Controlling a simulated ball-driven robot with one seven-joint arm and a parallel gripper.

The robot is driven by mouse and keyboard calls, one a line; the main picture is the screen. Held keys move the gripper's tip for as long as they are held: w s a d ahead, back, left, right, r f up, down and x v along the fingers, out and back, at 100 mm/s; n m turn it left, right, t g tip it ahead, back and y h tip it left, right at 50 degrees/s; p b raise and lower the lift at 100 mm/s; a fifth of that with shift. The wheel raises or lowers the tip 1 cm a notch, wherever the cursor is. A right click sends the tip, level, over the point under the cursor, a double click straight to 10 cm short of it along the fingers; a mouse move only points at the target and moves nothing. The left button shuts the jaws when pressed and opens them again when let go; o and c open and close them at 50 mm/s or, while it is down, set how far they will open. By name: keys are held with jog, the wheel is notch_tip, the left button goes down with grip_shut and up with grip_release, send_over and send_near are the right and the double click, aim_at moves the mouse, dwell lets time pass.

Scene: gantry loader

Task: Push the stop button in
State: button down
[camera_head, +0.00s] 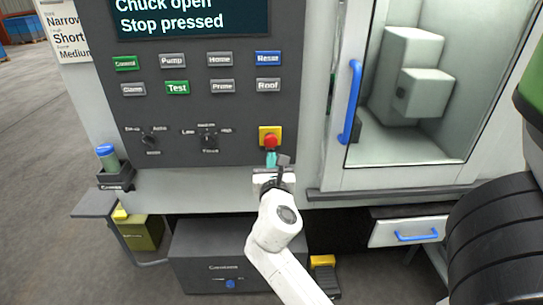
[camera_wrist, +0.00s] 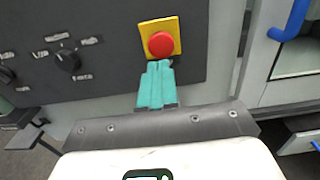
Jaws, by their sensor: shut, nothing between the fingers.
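The stop button (camera_head: 270,141) is a red round button on a yellow square plate at the lower right of the dark control panel (camera_head: 202,108). It also shows in the wrist view (camera_wrist: 160,44), just beyond my fingertips. My gripper (camera_head: 271,158) is shut and empty, its teal fingers (camera_wrist: 156,84) together and pointing up at the button from just below. In the wrist view the fingertips overlap the lower edge of the yellow plate. I cannot tell whether they touch the button. The panel's screen (camera_head: 190,18) reads "Chuck open" and "Stop pressed".
Rows of labelled buttons and two knobs (camera_head: 208,141) sit left of and above the stop button. A glass door with a blue handle (camera_head: 350,102) is to the right. A small holder (camera_head: 115,178) with a blue-capped bottle is at left. Drawers and a yellow pedal are below.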

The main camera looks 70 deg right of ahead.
jog(key=b+v, duration=0.1)
jog(key=v, duration=0.6)
jog(key=shift+a, duration=0.2)
jog(key=s+a+f+m+g+y, duration=0.1)
jog(key=a+f+m+y, duration=0.25)
jog(key=f+m, duration=0.4)
jog(key=s+a+f+m+g+y, duration=0.1)
jog(key=a+f+m+y, duration=0.25)
jog(key=f+m, duration=0.35)
jog(key=s+a+f+m+g+y, duration=0.2)
jog(key=s+a+f+m+y, duration=0.1)
jog(key=a, duration=0.5)
jog(key=s+a+f+m+g+y, duration=0.1)
jog(key=s+a+f+m+y, duration=0.2)
jog(key=a+f+m+y, duration=0.2)
jog(key=a+f+y, duration=0.1)
jog(key=a+f, duration=0.2)
jog(key=shift+s+a+m+g, duration=0.15)
jog(key=shift+s+m+g, duration=0.1)
jog(key=shift+m+g, duration=0.15)
